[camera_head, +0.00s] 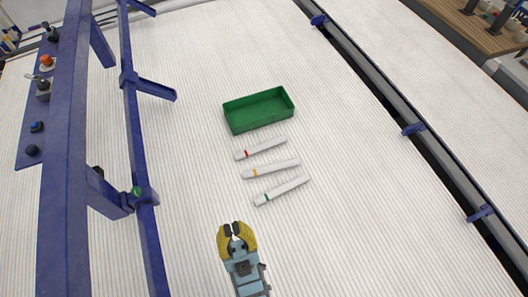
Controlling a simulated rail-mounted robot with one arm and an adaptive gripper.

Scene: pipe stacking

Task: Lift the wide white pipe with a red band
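The white pipe with a red band (262,148) lies on the ribbed white surface, just below the green tray. Its red band is near its left end. Two more white pipes lie below it: one with an orange band (274,168) and one with a green band (286,188). My gripper (235,229) is at the bottom middle, below and to the left of the pipes and apart from them. Its dark fingertips are close together, and whether a gap remains between them is too small to tell. I see nothing held in it.
A green rectangular tray (235,122) stands above the pipes and looks empty. A blue metal frame (67,150) with buttons runs along the left. A dark rail with blue brackets (412,129) crosses the right side. The white surface around the pipes is clear.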

